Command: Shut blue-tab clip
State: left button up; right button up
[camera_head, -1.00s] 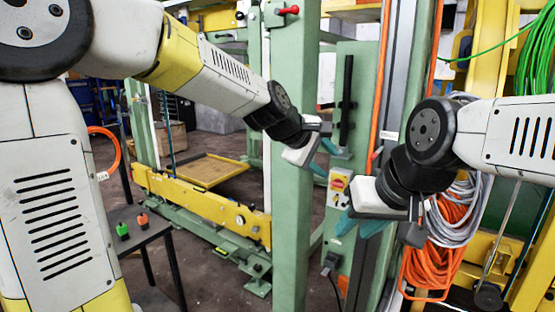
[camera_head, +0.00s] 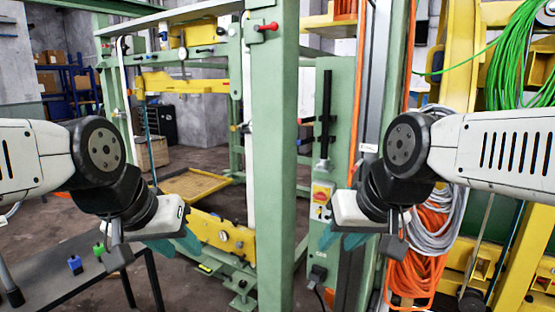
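A small blue block-like piece (camera_head: 74,264) sits on the dark side table at lower left, with a green one (camera_head: 98,248) just behind it. The blue piece may be the blue-tab clip; it is too small to tell whether it is open or shut. My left gripper (camera_head: 176,243) is to the right of these pieces, above the table's right end, its teal fingers a little apart and empty. My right gripper (camera_head: 340,238) is in front of the green post and control box, fingers a little apart and empty. Neither gripper touches a piece.
The dark table (camera_head: 62,293) has a bare front part. A thick green post (camera_head: 277,170) stands between my grippers. A control box (camera_head: 322,200) with a red and yellow switch is behind my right gripper. An orange cable coil (camera_head: 420,265) hangs at right.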

aim_at(306, 141)
jog(key=i+z, duration=0.15)
jog(key=z, duration=0.3)
jog(key=i+j+z, duration=0.15)
jog(key=z, duration=0.25)
jog(key=i+j+z, duration=0.15)
jog(key=z, duration=0.3)
jog(key=i+j+z, duration=0.1)
jog(key=z, duration=0.35)
jog(key=k+j+z, duration=0.2)
jog(key=j, duration=0.3)
jog(key=k+j, duration=0.1)
jog(key=j, duration=0.3)
jog(key=k+j, duration=0.1)
jog(key=j, duration=0.3)
jog(key=k+j+z, duration=0.1)
jog(key=j, duration=0.3)
jog(key=i+j, duration=0.15)
jog(key=j, duration=0.15)
jog(key=i+j, duration=0.1)
jog(key=j, duration=0.2)
jog(key=k+j+z, duration=0.1)
jog(key=z, duration=0.3)
jog(key=k+j+z, duration=0.1)
jog(key=z, duration=0.3)
jog(key=k, duration=0.05)
